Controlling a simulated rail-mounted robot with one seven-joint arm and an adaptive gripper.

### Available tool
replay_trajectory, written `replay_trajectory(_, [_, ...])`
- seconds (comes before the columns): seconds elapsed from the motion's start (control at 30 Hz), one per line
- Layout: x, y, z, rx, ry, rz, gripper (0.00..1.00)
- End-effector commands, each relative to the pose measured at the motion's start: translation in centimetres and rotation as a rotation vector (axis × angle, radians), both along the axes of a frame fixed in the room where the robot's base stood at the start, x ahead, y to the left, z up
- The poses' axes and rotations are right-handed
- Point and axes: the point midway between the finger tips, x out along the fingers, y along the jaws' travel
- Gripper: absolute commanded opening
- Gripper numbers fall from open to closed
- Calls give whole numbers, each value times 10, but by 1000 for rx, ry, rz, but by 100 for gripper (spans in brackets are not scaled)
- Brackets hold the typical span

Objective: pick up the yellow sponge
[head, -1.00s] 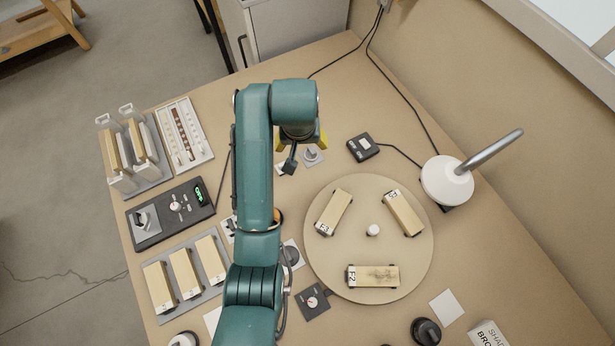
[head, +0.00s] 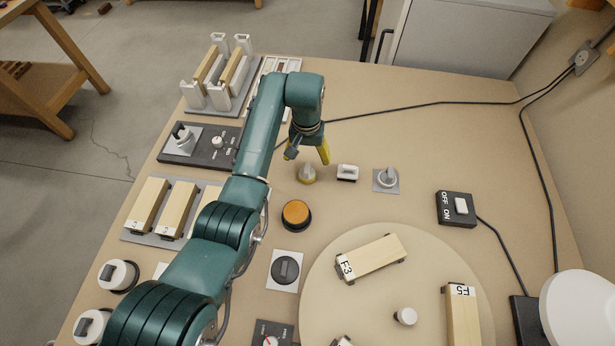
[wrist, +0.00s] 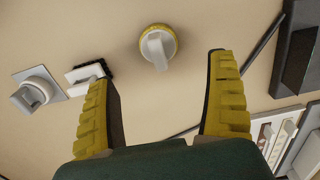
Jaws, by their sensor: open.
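A small round thing with a yellow base and a pale grey grip on top (head: 307,173) stands on the bench, and it is the closest match to the yellow sponge. It also shows in the wrist view (wrist: 158,44), ahead of the gap between my fingertips. My gripper (head: 308,155) has yellow fingers, points down and is open and empty. In the wrist view, my two ridged fingers (wrist: 163,70) stand wide apart, with bare bench between them. The gripper appears close above the yellow-based thing and not touching it.
A white-handled brush (head: 347,172) and a grey knob on a plate (head: 386,179) stand to the right. An orange button (head: 296,212) and a round turntable (head: 330,270) with labelled blocks lie nearer. A black control panel (head: 200,146) is left. The bench behind is mostly clear.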

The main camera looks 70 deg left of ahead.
Motion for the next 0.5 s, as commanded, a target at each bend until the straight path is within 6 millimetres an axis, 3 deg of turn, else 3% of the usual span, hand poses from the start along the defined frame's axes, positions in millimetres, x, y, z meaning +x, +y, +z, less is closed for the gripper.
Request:
replay_trajectory(0.03, [0,-1,-15,-2,1,-1,88])
replay_trajectory(0.27, [0,-1,-42,1,-1,-1,88])
replay_trajectory(0.5, [-2,-3,-82,1,-1,-1,88])
